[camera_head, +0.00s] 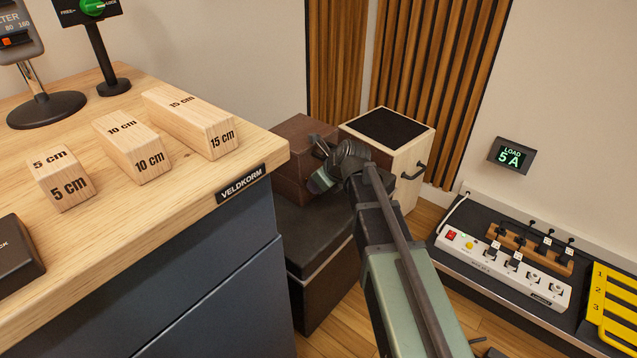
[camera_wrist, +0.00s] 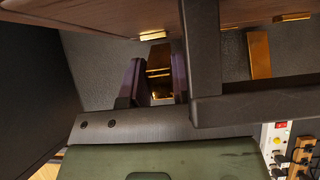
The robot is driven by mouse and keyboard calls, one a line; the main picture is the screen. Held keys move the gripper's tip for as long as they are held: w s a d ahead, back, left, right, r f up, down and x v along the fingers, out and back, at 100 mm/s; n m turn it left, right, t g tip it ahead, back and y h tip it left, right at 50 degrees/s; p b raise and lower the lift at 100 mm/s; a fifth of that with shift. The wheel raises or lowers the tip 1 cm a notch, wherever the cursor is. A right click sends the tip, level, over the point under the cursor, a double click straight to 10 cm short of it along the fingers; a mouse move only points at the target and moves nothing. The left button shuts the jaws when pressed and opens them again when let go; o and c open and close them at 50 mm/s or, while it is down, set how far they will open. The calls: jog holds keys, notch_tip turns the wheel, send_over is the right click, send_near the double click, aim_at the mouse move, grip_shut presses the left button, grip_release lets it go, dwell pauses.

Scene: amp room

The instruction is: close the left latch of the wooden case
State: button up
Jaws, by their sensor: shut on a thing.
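The wooden case (camera_head: 296,138) is a reddish-brown box on a black stand in the head view, partly hidden behind my arm. My gripper (camera_head: 318,183) is at its front side. In the wrist view the case's wooden edge (camera_wrist: 90,18) runs along the top. My gripper (camera_wrist: 155,82) has its two dark fingers on either side of a brass latch (camera_wrist: 158,62), the left of two, and is shut on it. The latch hangs below a small brass catch on the wood. A second brass latch (camera_wrist: 259,55) hangs to the right, outside the fingers.
A pale wooden box (camera_head: 408,150) with a black top and side handle stands right of the case. The workbench (camera_head: 230,165) with wooden blocks is close on the left. A power strip (camera_head: 500,268) lies at the right. A dark bar (camera_wrist: 206,60) crosses the wrist view beside the fingers.

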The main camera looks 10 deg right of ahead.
jog(key=o, duration=0.9)
jog(key=p+v, duration=0.8)
jog(key=v, duration=0.2)
jog(key=shift+s+d+r+p, duration=0.15)
jog(key=shift+r+p, duration=0.15)
jog(key=shift+p, duration=0.05)
